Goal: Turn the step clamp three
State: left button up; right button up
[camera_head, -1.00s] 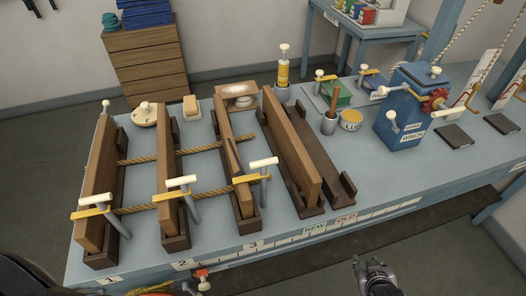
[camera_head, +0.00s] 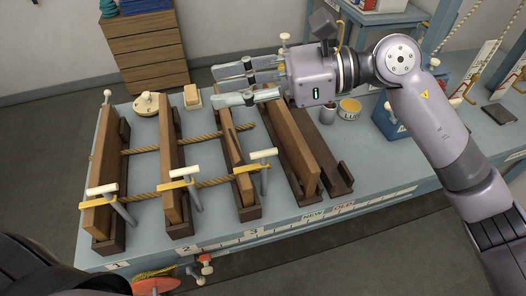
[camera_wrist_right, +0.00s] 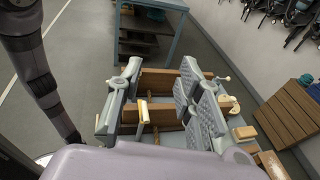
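Three clamps with white T-handles and yellow bars stand at the near ends of upright wooden boards, above the labels 1, 2 and 3. Clamp three (camera_head: 263,155) is the rightmost, at the near end of the third board (camera_head: 226,140). Clamp two (camera_head: 180,175) and clamp one (camera_head: 103,190) stand left of it. My right gripper (camera_head: 214,86) reaches in from the right, above the far ends of the boards, its fingers pointing left. It is open and empty, apart from clamp three; its spread fingers show in the wrist view (camera_wrist_right: 160,68). My left gripper is not in view.
Ropes (camera_head: 198,143) run between the boards. A fourth board (camera_head: 290,145) stands right of clamp three. A yellow tin (camera_head: 349,109) and a blue winch (camera_head: 392,125), partly hidden by my arm, are farther right. A round knobbed piece (camera_head: 146,103) lies at the back left.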

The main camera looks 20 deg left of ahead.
jog(key=w+d+f+n+t+h, duration=0.3)
jog(key=w+d+f+h, duration=0.1)
jog(key=f+h, duration=0.15)
jog(key=t+h, duration=0.2)
jog(key=h, duration=0.3)
send_near(265, 151)
jog(key=shift+y, duration=0.25)
jog(key=p+x, duration=0.5)
jog(key=x, duration=0.4)
jog(key=shift+f+p, duration=0.35)
jog(key=shift+f, duration=0.1)
jog(key=shift+s+a+f, duration=0.1)
jog(key=shift+a+f, duration=0.1)
jog(key=shift+f, duration=0.4)
jog(key=shift+c, duration=0.5)
jog(key=shift+r, duration=0.1)
jog(key=c, duration=0.7)
jog(key=shift+r, duration=0.1)
